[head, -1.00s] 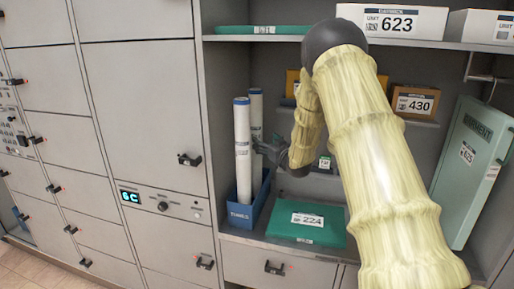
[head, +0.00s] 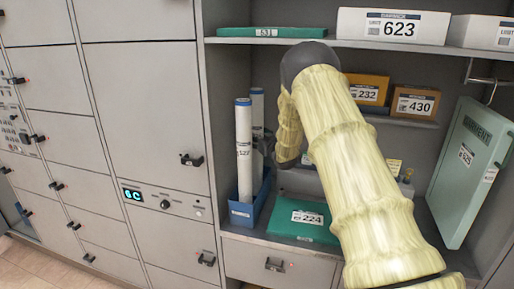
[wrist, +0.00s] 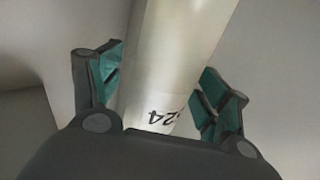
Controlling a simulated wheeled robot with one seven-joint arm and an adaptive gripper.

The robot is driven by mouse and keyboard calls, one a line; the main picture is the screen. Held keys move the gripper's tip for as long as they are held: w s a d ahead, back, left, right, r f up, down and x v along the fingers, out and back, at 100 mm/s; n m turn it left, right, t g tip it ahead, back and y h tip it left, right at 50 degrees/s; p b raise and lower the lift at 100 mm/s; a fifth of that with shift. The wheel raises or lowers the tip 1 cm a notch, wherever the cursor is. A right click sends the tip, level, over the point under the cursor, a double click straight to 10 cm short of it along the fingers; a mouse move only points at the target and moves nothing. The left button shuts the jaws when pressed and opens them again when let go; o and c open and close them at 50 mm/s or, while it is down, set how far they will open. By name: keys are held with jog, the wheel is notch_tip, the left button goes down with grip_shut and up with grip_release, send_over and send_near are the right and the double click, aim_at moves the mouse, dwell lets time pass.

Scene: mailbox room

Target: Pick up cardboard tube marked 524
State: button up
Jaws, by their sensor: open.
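Two white cardboard tubes with blue caps stand upright in a blue bin (head: 243,212) in the head view. The front tube (head: 243,150) carries a number that looks like 527. The rear tube (head: 257,112) is partly hidden behind it and by my gripper (head: 265,145), which is at its right side. In the wrist view, a tube (wrist: 178,50) with upside-down digits ending in 24 runs between the fingers of my gripper (wrist: 160,82). The first digit is unclear. The fingers are open on both sides of it, with a gap visible at the left.
A green package marked 224 (head: 303,228) lies right of the bin. Boxes 232 (head: 366,91) and 430 (head: 414,104) sit on a small shelf. Box 623 (head: 392,28) stands above. A pale green garment case (head: 468,175) hangs at right. Grey lockers (head: 140,110) fill the left.

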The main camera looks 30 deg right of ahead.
jog(key=c, duration=1.6)
jog(key=shift+c, duration=0.2)
